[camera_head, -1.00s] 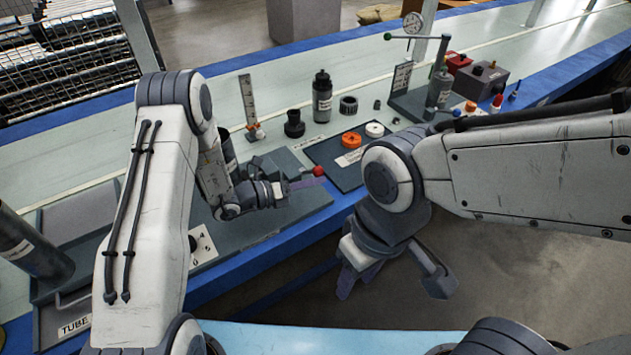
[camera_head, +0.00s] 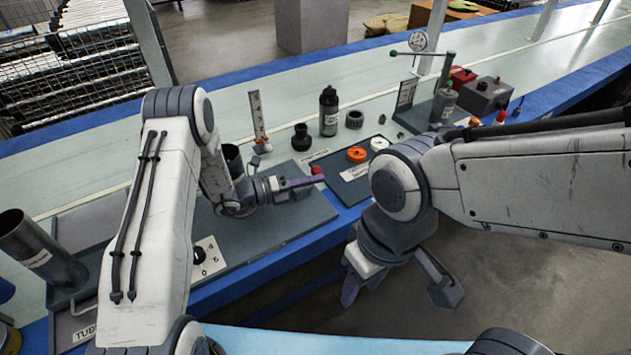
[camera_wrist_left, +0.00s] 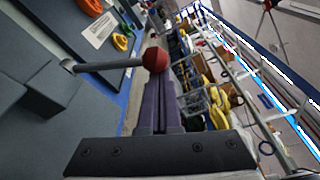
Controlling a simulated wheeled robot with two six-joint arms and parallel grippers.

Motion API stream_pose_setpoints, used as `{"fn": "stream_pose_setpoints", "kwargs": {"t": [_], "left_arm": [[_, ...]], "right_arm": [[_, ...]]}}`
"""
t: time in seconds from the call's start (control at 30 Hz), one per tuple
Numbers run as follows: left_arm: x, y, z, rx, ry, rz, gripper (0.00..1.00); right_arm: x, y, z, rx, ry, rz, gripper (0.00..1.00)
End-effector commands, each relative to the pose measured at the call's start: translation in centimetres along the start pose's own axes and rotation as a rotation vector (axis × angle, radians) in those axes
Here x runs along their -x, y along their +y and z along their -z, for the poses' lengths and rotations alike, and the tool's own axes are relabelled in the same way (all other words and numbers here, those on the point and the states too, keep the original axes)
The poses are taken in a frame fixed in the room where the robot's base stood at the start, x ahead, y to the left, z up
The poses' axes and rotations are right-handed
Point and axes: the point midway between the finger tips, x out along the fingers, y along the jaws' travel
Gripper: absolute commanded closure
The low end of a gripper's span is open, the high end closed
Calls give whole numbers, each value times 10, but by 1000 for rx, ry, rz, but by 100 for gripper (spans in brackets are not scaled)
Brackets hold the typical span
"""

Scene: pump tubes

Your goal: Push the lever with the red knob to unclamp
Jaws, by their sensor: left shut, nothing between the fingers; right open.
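The red knob (camera_head: 317,169) is at the right end of the clamp area, just beyond my left fingertips and partly hidden by them. In the left wrist view, the red knob (camera_wrist_left: 156,59) sits on a grey lever rod (camera_wrist_left: 108,65) that runs left, directly ahead of the fingertips. My left gripper (camera_head: 312,181) is shut and empty, its purple fingers (camera_wrist_left: 160,108) together and close to the knob. Whether they touch it I cannot tell. The clamp body is largely hidden by my left arm. My right gripper (camera_head: 398,298) is open and empty, over the floor in front of the bench.
A dark mat with an orange ring (camera_head: 357,154) and a white ring (camera_head: 379,143) lies right of the knob. A black bottle (camera_head: 328,112) and a gauge stand (camera_head: 438,105) stand behind. A dark tube (camera_head: 40,248) is at the left. A blue edge borders the bench front.

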Motion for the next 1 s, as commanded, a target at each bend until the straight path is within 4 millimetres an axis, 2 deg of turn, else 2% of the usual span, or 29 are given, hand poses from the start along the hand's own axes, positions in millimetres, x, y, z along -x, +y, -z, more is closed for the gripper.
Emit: {"fn": "stream_pose_setpoints", "kwargs": {"t": [0.57,0.67,0.8,1.0], "left_arm": [[0,-3,-3,-2,-1,0,100],[1,-13,-8,-4,-1,1,100],[3,-39,-21,-7,-1,2,100],[-22,-79,2,-2,5,3,100]], "right_arm": [[1,0,0,0,0,0,55],[2,0,0,0,0,0,55],[5,0,0,0,0,0,55],[7,0,0,0,0,0,55]]}}
